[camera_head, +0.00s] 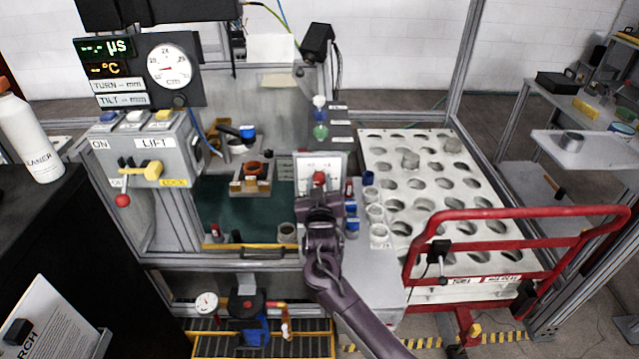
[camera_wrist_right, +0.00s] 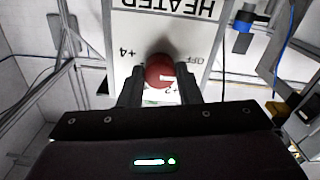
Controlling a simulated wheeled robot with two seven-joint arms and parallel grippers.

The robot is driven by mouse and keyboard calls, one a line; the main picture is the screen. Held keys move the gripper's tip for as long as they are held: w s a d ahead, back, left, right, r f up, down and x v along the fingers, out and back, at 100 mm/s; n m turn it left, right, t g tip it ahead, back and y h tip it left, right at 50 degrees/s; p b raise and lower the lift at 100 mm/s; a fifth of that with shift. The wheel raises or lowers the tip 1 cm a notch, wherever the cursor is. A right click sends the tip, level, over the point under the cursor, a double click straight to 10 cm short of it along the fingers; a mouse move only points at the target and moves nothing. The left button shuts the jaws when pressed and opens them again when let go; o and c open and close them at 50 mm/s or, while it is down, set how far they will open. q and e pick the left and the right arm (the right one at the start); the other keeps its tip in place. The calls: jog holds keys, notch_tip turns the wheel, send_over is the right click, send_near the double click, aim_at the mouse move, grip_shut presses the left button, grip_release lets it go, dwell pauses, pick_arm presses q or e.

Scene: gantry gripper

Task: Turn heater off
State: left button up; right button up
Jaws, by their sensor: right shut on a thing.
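The heater panel (camera_head: 308,163) is a white plate with a red knob (camera_head: 319,178), standing at the middle of the bench in the head view. In the right wrist view the panel (camera_wrist_right: 130,30) reads HEATER upside down, with OFF at the right and +4 at the left. The red round knob (camera_wrist_right: 160,72) has a white mark on it. My right gripper (camera_head: 320,192) is at the panel, and in the wrist view its fingers (camera_wrist_right: 166,90) are on both sides of the knob, shut on it. My left gripper is not in view.
A grey box with LIFT and LOCK labels (camera_head: 150,160) stands at the left. A white tray with holes (camera_head: 385,150) stands at the right behind a red rail (camera_head: 500,212). Small blue and white containers (camera_head: 376,212) stand close to the right of my right gripper.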

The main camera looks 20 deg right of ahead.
dwell(0.3)
jog(key=o, duration=1)
jog(key=shift+c, duration=0.2)
jog(key=b+v, duration=0.1)
jog(key=v, duration=0.6)
jog(key=shift+s+b, duration=0.35)
jog(key=shift+s, duration=0.05)
jog(key=shift+a, duration=0.15)
